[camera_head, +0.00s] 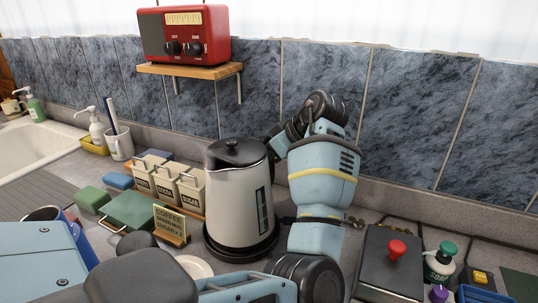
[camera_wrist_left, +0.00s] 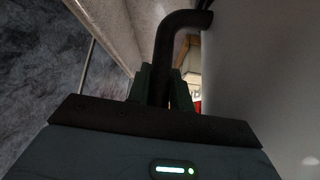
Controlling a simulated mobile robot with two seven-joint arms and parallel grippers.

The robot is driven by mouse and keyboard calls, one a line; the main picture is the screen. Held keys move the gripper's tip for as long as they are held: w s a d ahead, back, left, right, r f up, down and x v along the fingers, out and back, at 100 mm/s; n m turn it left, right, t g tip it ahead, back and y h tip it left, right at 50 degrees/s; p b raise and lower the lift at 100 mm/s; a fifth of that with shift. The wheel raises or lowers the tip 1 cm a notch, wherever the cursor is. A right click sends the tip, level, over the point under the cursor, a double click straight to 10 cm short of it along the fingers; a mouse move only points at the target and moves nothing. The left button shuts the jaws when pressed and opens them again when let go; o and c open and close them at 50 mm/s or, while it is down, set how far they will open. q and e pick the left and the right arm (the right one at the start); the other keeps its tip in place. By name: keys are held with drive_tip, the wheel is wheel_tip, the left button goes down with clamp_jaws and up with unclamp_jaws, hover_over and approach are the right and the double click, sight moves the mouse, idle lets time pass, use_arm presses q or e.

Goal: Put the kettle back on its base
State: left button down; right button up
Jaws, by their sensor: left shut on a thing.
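The kettle (camera_head: 235,195) is pale with a black lid and a dark level window, and it stands upright in the middle of the head view. A wider black disc (camera_head: 240,252), apparently its base, shows directly under it. I cannot tell whether a small gap lies between them. My left gripper (camera_wrist_left: 160,88) is shut on the kettle's black handle (camera_wrist_left: 180,22), with a finger on each side of it in the left wrist view. In the head view the kettle's body partly hides the fingers and handle. My right gripper is not in view.
Several cream canisters (camera_head: 165,180), a green box (camera_head: 128,211) and a coffee sign (camera_head: 170,225) stand close left of the kettle. A dark box with a red knob (camera_head: 397,249) and a soap bottle (camera_head: 440,262) are at right. A shelf (camera_head: 190,70) holds a red radio (camera_head: 184,33) above.

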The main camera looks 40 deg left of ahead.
use_arm(q)
drive_tip(key=shift+f, duration=0.15)
drive_tip(key=c, duration=1.5)
unclamp_jaws()
drive_tip(key=shift+f, duration=0.25)
drive_tip(key=shift+d+r, duration=0.45)
drive_tip(key=shift+r, duration=0.15)
drive_tip(key=shift+p+v, duration=1.4)
drive_tip(key=shift+v, duration=3.5)
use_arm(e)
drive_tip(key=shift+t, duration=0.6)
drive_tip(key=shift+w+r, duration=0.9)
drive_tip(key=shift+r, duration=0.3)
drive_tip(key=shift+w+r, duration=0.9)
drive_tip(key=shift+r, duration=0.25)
use_arm(q)
drive_tip(key=shift+d+f, duration=0.1)
drive_tip(key=shift+f, duration=0.05)
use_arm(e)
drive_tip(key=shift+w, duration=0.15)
